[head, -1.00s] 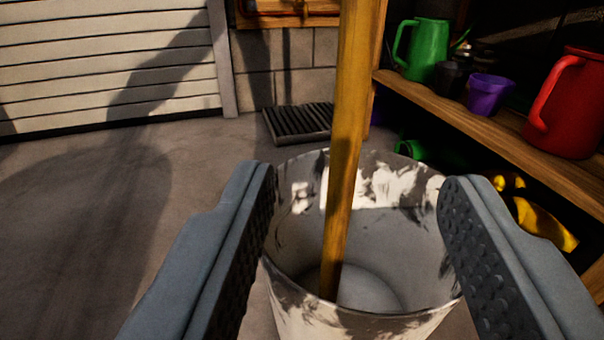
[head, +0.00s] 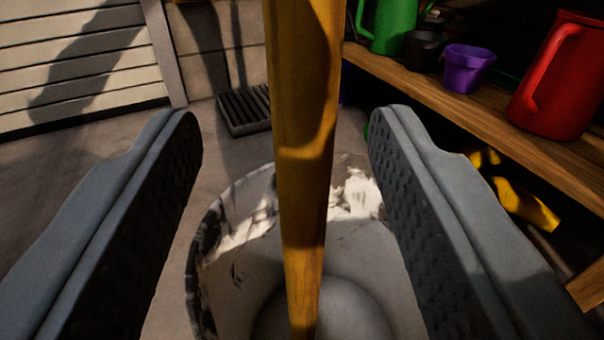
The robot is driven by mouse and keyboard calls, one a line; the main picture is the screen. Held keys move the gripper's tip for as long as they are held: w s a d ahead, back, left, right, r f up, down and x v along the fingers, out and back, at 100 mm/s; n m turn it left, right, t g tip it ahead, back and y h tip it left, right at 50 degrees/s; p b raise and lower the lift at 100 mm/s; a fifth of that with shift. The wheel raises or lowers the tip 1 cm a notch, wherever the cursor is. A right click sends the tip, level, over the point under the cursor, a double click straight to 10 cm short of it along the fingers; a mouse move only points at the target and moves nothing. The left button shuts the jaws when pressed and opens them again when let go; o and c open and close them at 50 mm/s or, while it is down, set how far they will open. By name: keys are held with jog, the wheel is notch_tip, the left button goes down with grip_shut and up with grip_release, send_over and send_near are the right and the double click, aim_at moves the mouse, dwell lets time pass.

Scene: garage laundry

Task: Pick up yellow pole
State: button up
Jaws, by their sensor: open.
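The yellow pole (head: 305,130) stands nearly upright in a white, dark-stained bucket (head: 240,205). Its top runs out of the frame and its lower end shows inside the bucket. My gripper (head: 286,125) is open, with one grey finger on each side of the pole in the picture. Gaps show between the pole and both fingers, and nothing is held.
A wooden shelf (head: 460,110) on the right carries a green watering can (head: 390,25), a dark pot (head: 424,50), a purple pot (head: 468,68) and a red jug (head: 560,75). A dark grate (head: 245,110) lies behind the bucket. The floor at left is mostly clear.

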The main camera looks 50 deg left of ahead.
aim_at(306, 107)
jog(key=shift+w+d+x, duration=0.1)
jog(key=shift+w+x, duration=0.05)
jog(key=shift+x, duration=1.2)
jog(key=shift+w+d+x, duration=0.15)
jog(key=shift+x, duration=1.2)
jog(key=shift+c, duration=0.2)
grip_shut()
